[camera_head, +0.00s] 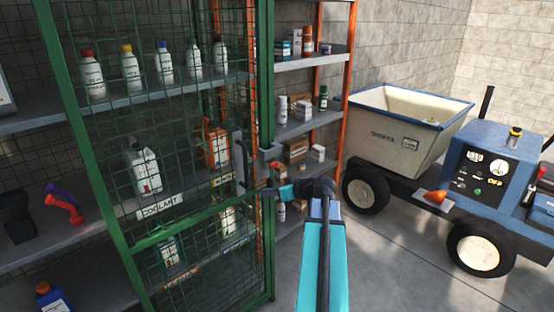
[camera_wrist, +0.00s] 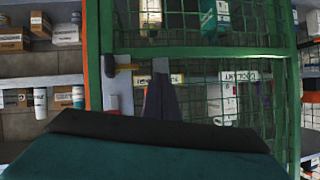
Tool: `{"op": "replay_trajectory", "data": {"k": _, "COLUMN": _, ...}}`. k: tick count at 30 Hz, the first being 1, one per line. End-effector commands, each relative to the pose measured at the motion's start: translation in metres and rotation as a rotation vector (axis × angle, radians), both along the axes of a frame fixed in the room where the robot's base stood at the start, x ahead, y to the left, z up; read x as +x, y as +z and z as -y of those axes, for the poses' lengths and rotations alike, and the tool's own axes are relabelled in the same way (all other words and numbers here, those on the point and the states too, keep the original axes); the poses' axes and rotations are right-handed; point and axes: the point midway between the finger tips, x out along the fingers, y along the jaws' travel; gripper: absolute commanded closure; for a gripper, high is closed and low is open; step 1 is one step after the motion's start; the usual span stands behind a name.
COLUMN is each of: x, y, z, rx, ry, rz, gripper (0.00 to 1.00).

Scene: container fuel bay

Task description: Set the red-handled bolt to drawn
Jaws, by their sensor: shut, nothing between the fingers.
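The mesh cage door (camera_head: 128,220) has a green frame and looks closed in front of shelves of bottles.
An orange-framed shelf rack (camera_head: 335,100) with boxes and bottles stands right of the door. A blue cart (camera_head: 480,165) with a cream hopper (camera_head: 395,125) stands further right. The concrete floor (camera_head: 385,260) between my arm and the cart is clear.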

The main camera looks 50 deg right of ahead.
Motion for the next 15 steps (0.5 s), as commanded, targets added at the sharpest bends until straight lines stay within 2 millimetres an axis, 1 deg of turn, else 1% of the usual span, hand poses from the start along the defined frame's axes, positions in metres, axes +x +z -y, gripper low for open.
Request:
{"op": "replay_trajectory", "data": {"k": 1, "x": -0.009, "y": 0.029, "z": 0.02, "rx": -0.033, "ry": -0.02, "rz": 0.041, "gripper": 1.0}}
{"op": "replay_trajectory", "data": {"k": 2, "x": -0.014, "y": 0.043, "z": 0.029, "rx": -0.05, "ry": -0.03, "rz": 0.064, "gripper": 1.0}}
{"op": "replay_trajectory", "data": {"k": 3, "x": -0.021, "y": 0.061, "z": 0.041, "rx": -0.075, "ry": -0.042, "rz": 0.093, "gripper": 1.0}}
{"op": "replay_trajectory", "data": {"k": 6, "x": -0.036, "y": 0.099, "z": 0.064, "rx": -0.132, "ry": -0.068, "rz": 0.153, "gripper": 1.0}}
{"op": "replay_trajectory", "data": {"k": 9, "x": -0.049, "y": 0.126, "z": 0.079, "rx": -0.173, "ry": -0.086, "rz": 0.194, "gripper": 1.0}}
{"op": "replay_trajectory", "data": {"k": 10, "x": -0.052, "y": 0.131, "z": 0.083, "rx": -0.181, "ry": -0.09, "rz": 0.202, "gripper": 1.0}}
{"op": "replay_trajectory", "data": {"k": 12, "x": -0.056, "y": 0.14, "z": 0.087, "rx": -0.195, "ry": -0.096, "rz": 0.217, "gripper": 1.0}}
{"op": "replay_trajectory", "data": {"k": 15, "x": -0.059, "y": 0.145, "z": 0.09, "rx": -0.204, "ry": -0.099, "rz": 0.225, "gripper": 1.0}}
